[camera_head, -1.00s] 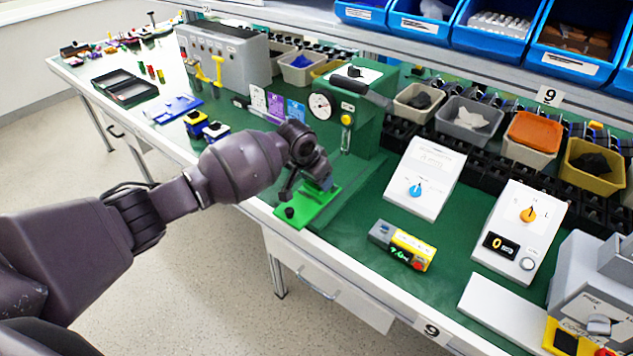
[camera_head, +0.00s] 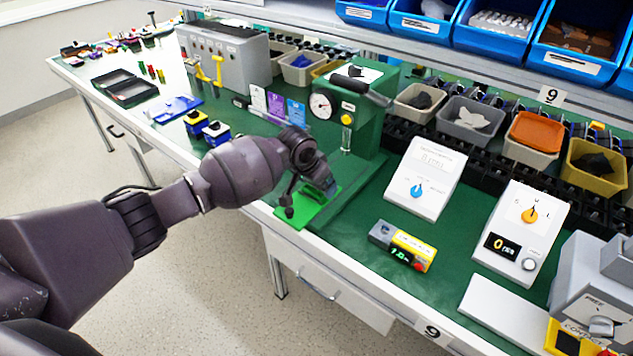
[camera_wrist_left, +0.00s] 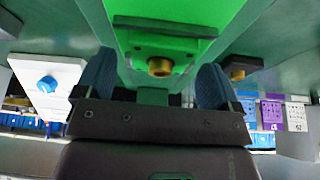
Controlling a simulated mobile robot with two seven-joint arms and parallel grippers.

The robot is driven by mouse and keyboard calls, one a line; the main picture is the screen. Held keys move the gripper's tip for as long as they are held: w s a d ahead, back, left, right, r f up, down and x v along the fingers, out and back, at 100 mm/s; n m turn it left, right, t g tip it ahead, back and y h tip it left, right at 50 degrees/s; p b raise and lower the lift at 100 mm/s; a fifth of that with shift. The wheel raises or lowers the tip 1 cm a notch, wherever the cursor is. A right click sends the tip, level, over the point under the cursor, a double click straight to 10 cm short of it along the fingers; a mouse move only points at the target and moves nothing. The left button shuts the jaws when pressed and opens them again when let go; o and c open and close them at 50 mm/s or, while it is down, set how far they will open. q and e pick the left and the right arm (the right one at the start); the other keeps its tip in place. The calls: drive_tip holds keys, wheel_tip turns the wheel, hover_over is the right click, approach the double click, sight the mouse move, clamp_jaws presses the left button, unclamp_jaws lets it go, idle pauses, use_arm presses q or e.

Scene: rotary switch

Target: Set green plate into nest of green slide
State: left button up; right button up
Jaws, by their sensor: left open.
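A flat bright green piece (camera_head: 298,214) lies on the bench near its front edge, under my left gripper (camera_head: 305,200). I cannot tell whether it is the green plate, the green slide, or both together. In the left wrist view, a bright green body (camera_wrist_left: 185,12) with a dark cross bar and a brass-coloured knob (camera_wrist_left: 160,66) shows just beyond my left gripper (camera_wrist_left: 154,78). The two blue-grey fingers are apart, one on each side of the knob, with nothing clearly held. My wrist hides part of the green piece in the head view. My right gripper is out of view.
A green press with a gauge (camera_head: 352,110) stands behind the gripper. Small blue and yellow blocks (camera_head: 206,128) are to the left. Some bench between these is clear.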

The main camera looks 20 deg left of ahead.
use_arm(q)
drive_tip(key=shift+r, duration=0.4)
drive_tip(key=p+v, duration=0.3)
drive_tip(key=v, duration=0.8)
drive_tip(key=s+d+f, duration=0.1)
drive_tip(key=s+f, duration=0.4)
drive_tip(key=s, duration=0.4)
drive_tip(key=s+d+f, duration=0.2)
drive_tip(key=s+f, duration=0.3)
drive_tip(key=s, duration=0.5)
drive_tip(key=s+a+r+n+g+y, duration=0.15)
drive_tip(key=s+a, duration=0.25)
drive_tip(key=s, duration=0.7)
drive_tip(key=s+a+n+t+y, duration=0.1)
drive_tip(key=s+a+n, duration=0.3)
drive_tip(key=s, duration=0.7)
drive_tip(key=w+f+m+t, duration=0.1)
drive_tip(key=w+f+t, duration=0.5)
drive_tip(key=f, duration=0.4)
drive_tip(key=shift+w+a+f+m+t, duration=0.35)
drive_tip(key=shift+a+f+t, duration=0.05)
drive_tip(key=shift+t, duration=0.35)
